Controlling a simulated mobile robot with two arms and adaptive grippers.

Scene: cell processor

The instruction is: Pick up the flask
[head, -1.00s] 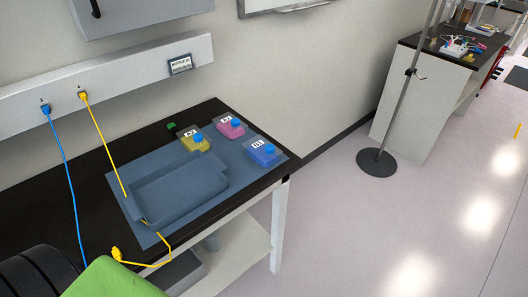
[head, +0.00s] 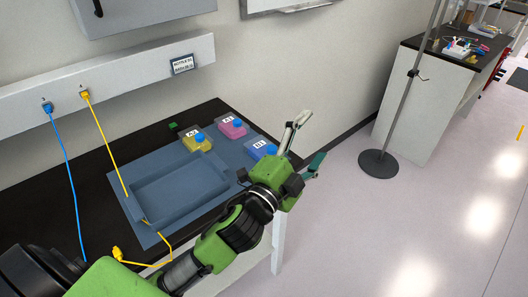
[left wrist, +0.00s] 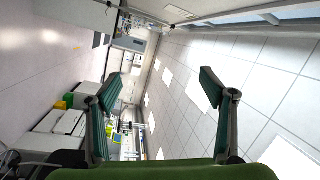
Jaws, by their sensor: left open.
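Several flat flasks with blue caps lie on the blue-grey mat on the bench in the head view. A yellow flask (head: 196,141) is labelled A2, a pink flask (head: 232,127) A1, and a blue flask (head: 261,148) B1. My left gripper (head: 306,146) is open and empty, up in front of and right of the blue flask, past the bench's right edge. The arm hides part of the blue flask. In the left wrist view the open fingers (left wrist: 160,95) have nothing between them. My right gripper is not in view.
A blue-grey tray (head: 150,202) sits on the mat left of the flasks. Yellow (head: 103,143) and blue (head: 68,160) cables hang from the wall rail. A pole stand (head: 378,164) and another bench (head: 420,100) stand to the right, with free floor between.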

